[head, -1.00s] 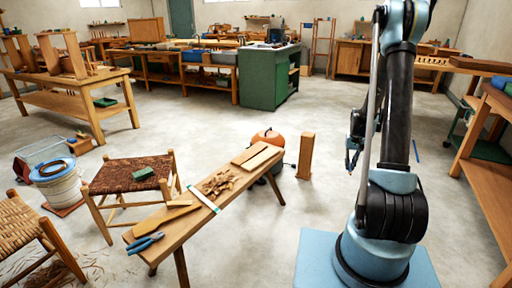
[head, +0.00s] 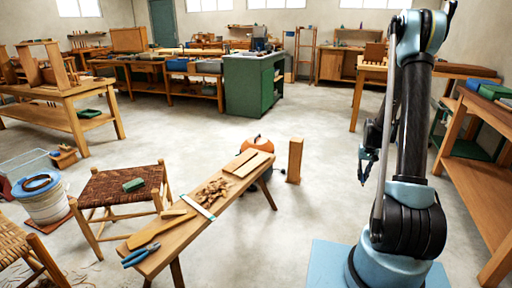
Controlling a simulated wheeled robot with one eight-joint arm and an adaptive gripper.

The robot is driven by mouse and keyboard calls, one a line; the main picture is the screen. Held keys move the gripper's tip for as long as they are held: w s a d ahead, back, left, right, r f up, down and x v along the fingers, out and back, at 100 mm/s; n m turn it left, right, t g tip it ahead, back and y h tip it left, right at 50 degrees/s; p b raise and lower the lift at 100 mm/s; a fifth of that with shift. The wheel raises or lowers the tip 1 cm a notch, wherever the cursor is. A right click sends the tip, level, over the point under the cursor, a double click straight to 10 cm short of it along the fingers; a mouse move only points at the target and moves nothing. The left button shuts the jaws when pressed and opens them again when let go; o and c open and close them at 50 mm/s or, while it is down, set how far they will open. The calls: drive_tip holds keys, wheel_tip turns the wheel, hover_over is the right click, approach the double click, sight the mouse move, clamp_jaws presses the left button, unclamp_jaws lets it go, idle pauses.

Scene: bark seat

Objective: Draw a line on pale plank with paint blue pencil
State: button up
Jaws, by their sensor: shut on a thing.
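My gripper (head: 366,165) hangs beside my upright arm, right of the middle of the head view, partly hidden by an arm link. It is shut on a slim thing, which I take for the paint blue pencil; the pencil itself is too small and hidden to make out. The pale plank (head: 246,161) seems to be one of the light boards lying at the far end of the low wooden bench. My gripper is well to the right of it and apart from it.
The low bench (head: 158,257) also carries wood shavings (head: 211,192), a pale strip and blue-handled pliers (head: 139,256). An orange round object (head: 257,143) and an upright wooden block (head: 295,160) stand behind it. A woven stool (head: 120,184) is at left. Floor between bench and my base is clear.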

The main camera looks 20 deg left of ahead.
drive_tip(key=shift+d, duration=0.1)
drive_tip(key=w+a+f+n+t+y, duration=0.15)
drive_tip(key=w+a, duration=0.35)
drive_tip(key=a, duration=0.5)
drive_tip(key=w+a+n+t, duration=0.3)
drive_tip(key=w+a, duration=0.3)
drive_tip(key=a, duration=0.4)
drive_tip(key=w+a+f+n+t+y, duration=0.15)
drive_tip(key=w+a, duration=0.35)
drive_tip(key=a, duration=0.5)
drive_tip(key=s+a+r+n+t+y, duration=0.1)
drive_tip(key=a+r+n+t+y, duration=0.15)
drive_tip(key=a, duration=1.35)
drive_tip(key=s+a+r+n+t+y, duration=0.15)
drive_tip(key=a+n+y, duration=0.25)
drive_tip(key=a, duration=1.2)
drive_tip(key=shift+m, duration=0.25)
drive_tip(key=shift+a+f, duration=0.15)
drive_tip(key=shift+f, duration=3.15)
drive_tip(key=shift+s+f, duration=0.1)
drive_tip(key=shift+f, duration=0.45)
drive_tip(key=shift+w+a, duration=0.3)
drive_tip(key=shift+a, duration=0.55)
drive_tip(key=shift+w+a, duration=0.3)
drive_tip(key=shift+a, duration=0.55)
